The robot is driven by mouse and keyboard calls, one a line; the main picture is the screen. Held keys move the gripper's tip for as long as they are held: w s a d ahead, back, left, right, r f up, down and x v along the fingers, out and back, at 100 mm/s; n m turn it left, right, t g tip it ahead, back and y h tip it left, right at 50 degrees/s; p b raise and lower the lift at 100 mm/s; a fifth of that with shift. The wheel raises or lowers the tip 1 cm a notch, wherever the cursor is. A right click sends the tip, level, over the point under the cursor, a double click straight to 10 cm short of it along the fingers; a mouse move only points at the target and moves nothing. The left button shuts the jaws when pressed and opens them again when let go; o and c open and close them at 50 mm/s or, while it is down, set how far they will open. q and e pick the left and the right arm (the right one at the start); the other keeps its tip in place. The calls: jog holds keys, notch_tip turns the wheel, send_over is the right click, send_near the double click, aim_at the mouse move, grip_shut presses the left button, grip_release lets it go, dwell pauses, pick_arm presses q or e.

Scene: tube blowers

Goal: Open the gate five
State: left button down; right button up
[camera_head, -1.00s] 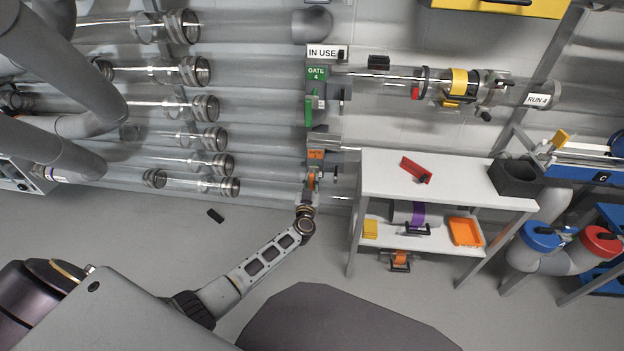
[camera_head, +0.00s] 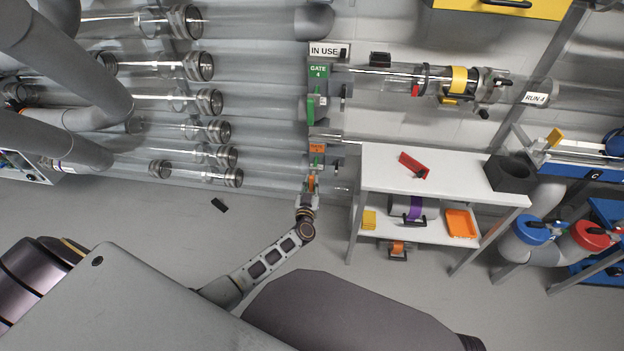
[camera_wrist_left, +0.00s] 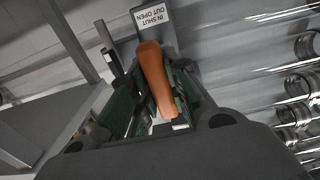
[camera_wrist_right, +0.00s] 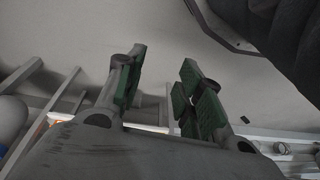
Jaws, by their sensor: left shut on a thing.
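Below the green gate 4 label is an orange label (camera_head: 317,148) whose text is too small to read. Below this label is an orange handle (camera_head: 311,182), which also shows large in the left wrist view (camera_wrist_left: 153,70). My left gripper (camera_head: 311,187) is shut on the handle, with its green pads (camera_wrist_left: 150,98) on both sides of it. A white sign (camera_wrist_left: 152,17) reading "IN SHUT OUT OPEN" is just behind the handle. My right gripper (camera_wrist_right: 158,88) is open and empty in its wrist view and away from the gate.
The green gate 4 handle (camera_head: 311,107) sits above. A white shelf table (camera_head: 440,170) stands close to the right, with a red part (camera_head: 413,165) on top. Clear tubes (camera_head: 200,176) run along the left wall. The floor below is mostly clear.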

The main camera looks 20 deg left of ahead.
pick_arm(q)
jog(key=shift+s+p, duration=0.35)
jog(key=shift+s, duration=0.25)
pick_arm(e)
jog(key=shift+s+d+f, duration=0.15)
jog(key=shift+d+f, duration=0.05)
jog(key=shift+f, duration=0.5)
pick_arm(q)
jog(key=c, duration=1.4)
grip_release()
jog(key=shift+o, duration=0.2)
jog(key=shift+d, duration=0.1)
jog(key=shift+s+d, duration=0.1)
jog(key=shift+s, duration=0.15)
jog(key=v, duration=1.1)
jog(key=shift+s, duration=0.2)
